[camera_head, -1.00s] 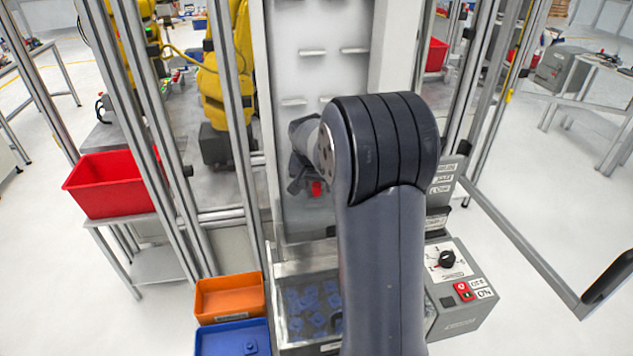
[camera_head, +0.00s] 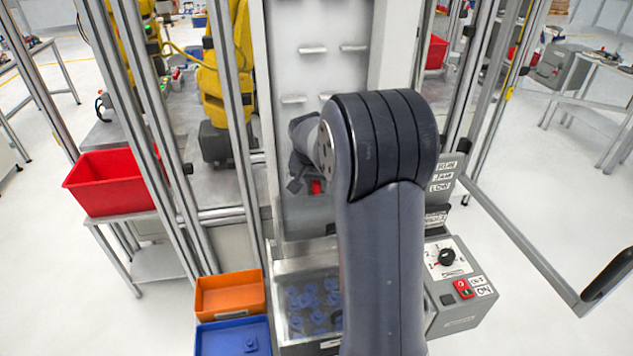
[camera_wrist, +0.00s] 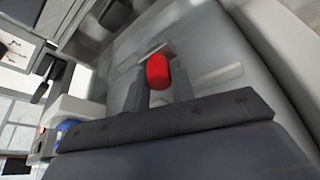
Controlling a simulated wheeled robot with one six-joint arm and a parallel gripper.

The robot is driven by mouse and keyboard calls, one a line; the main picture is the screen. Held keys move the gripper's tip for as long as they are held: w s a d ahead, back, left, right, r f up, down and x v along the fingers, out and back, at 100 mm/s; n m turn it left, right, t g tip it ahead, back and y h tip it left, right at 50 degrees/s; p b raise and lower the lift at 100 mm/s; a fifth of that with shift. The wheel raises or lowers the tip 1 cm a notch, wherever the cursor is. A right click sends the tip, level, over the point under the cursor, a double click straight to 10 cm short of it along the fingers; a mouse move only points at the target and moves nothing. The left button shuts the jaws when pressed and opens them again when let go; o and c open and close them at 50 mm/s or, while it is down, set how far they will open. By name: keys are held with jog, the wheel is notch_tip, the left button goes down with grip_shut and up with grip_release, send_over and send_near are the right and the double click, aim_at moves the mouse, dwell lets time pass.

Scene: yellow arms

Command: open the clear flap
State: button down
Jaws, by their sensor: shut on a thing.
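The clear flap is a see-through sheet in front of the pale upright channel, hard to make out; its lower part shows beside my wrist in the head view (camera_head: 283,217). A red knob (camera_head: 316,187) sits low at the channel, and it also shows in the wrist view (camera_wrist: 157,72). My gripper (camera_head: 307,187) is shut on the red knob, with a dark finger on either side of it in the wrist view (camera_wrist: 159,84). My arm hides the right part of the channel and part of the flap's edges in the head view.
Below the channel is a clear-fronted bin (camera_head: 290,310) with several blue parts. An orange bin (camera_head: 230,312) and a blue bin (camera_head: 210,342) stand left of it. A control box (camera_head: 460,322) is at the right. Metal posts (camera_head: 232,110) flank the channel.

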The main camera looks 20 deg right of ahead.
jog(key=b, duration=0.3)
jog(key=shift+s+a+f+t, duration=0.1)
jog(key=shift+s+f+t, duration=0.2)
jog(key=shift+s, duration=0.05)
jog(key=s+b, duration=0.1)
jog(key=b, duration=0.2)
jog(key=shift+a+t, duration=0.1)
jog(key=shift+t, duration=0.3)
jog(key=shift+s+r+b, duration=0.15)
jog(key=shift+b, duration=0.4)
jog(key=c, duration=1.2)
grip_release()
jog(key=b+v, duration=0.1)
jog(key=v, duration=1)
jog(key=shift+a, duration=0.15)
jog(key=shift+s, duration=0.1)
